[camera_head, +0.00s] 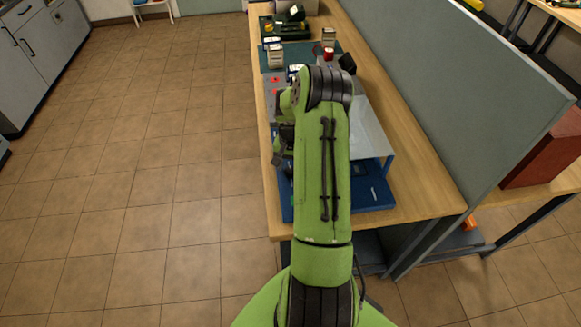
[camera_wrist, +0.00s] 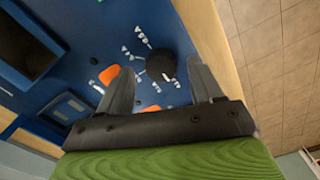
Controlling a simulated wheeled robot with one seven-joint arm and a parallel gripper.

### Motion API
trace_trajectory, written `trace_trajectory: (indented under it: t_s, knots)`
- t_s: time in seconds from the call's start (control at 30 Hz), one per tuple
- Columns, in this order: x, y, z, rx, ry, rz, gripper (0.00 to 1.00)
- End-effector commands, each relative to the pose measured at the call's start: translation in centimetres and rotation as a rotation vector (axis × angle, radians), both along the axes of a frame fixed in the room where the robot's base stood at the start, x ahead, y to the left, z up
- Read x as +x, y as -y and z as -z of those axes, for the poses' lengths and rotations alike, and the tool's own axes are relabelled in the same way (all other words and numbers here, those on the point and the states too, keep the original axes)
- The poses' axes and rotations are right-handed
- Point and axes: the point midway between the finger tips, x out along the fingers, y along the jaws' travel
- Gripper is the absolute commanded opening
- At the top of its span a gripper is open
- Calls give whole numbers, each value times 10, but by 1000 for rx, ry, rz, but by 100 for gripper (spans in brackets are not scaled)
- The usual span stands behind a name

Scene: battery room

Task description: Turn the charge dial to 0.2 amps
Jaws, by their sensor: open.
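The charge dial (camera_wrist: 161,68) is a round black knob on a dark blue panel (camera_wrist: 195,25), with white markings around it. The labels are too small and blurred to read. In the wrist view my gripper (camera_wrist: 160,72) is open, with one finger on each side of the dial in the picture. I cannot tell whether the fingers touch the knob or how far above the panel they are. In the head view a blue unit (camera_head: 370,191) lies at the near end of the bench, and my arm hides the dial.
Orange parts (camera_wrist: 109,74) and a dark screen-like recess (camera_wrist: 24,48) are on the panel. The wooden bench (camera_head: 415,205) holds several items farther back, including a green mat (camera_head: 298,56). A grey partition (camera_head: 440,90) stands along its right side. The tiled floor to the left is clear.

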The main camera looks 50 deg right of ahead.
Motion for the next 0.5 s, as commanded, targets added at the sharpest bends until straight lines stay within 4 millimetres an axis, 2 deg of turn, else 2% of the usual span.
trace_trajectory:
  t_s: [0.1, 0.37, 0.5]
  knots:
    - [0, 0, 10, 0, 1, 0, 65]
    - [0, 0, 11, -1, 0, 0, 64]
    - [0, 0, 11, -1, 0, -1, 42]
